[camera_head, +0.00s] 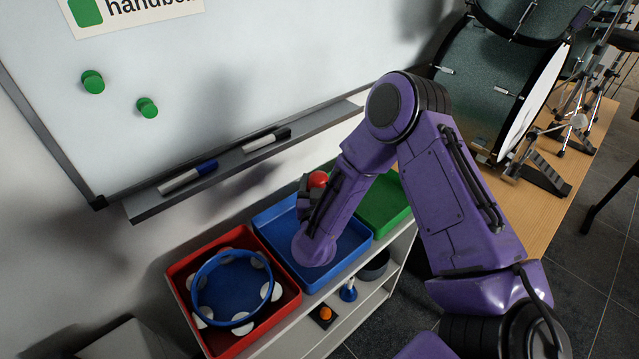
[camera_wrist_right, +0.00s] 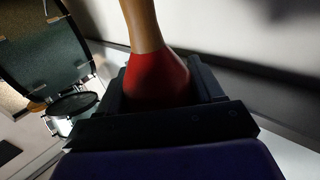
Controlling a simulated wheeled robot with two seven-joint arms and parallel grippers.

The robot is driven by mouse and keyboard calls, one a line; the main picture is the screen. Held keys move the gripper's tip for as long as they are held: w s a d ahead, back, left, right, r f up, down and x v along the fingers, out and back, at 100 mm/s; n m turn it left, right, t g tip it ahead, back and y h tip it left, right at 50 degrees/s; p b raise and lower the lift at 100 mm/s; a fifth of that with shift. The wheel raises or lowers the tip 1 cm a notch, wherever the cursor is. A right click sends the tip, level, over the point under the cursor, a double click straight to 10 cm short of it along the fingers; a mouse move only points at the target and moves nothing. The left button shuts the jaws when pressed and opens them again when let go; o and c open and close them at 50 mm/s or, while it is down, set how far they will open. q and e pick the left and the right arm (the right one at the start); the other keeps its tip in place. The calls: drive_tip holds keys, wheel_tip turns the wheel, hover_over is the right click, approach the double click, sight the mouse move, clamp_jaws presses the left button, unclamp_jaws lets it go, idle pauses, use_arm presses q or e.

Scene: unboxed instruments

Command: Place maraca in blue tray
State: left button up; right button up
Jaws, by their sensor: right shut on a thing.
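The maraca has a red body (camera_head: 318,179) in the head view. In the right wrist view its red end (camera_wrist_right: 155,78) and wooden handle (camera_wrist_right: 142,25) show. My right gripper (camera_head: 309,194) is shut on the maraca and holds it over the back part of the blue tray (camera_head: 350,242). In the right wrist view the gripper's dark fingers sit on both sides of the red part. The arm hides part of the tray and most of the maraca in the head view. My left gripper is not in view.
A red tray (camera_head: 178,270) holding a blue tambourine (camera_head: 193,282) stands left of the blue tray. A green tray (camera_head: 385,208) stands right. A whiteboard ledge with markers (camera_head: 188,178) runs behind. Small items sit on the shelf below. Drums (camera_head: 480,85) stand at the upper right.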

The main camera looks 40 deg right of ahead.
drive_tip(key=shift+f+b, duration=0.4)
drive_tip(key=shift+f, duration=0.2)
drive_tip(key=o, duration=1.1)
drive_tip(key=shift+r, duration=0.15)
drive_tip(key=shift+r+p, duration=0.5)
drive_tip(key=shift+b+v, duration=1.3)
drive_tip(key=shift+v, duration=4.75)
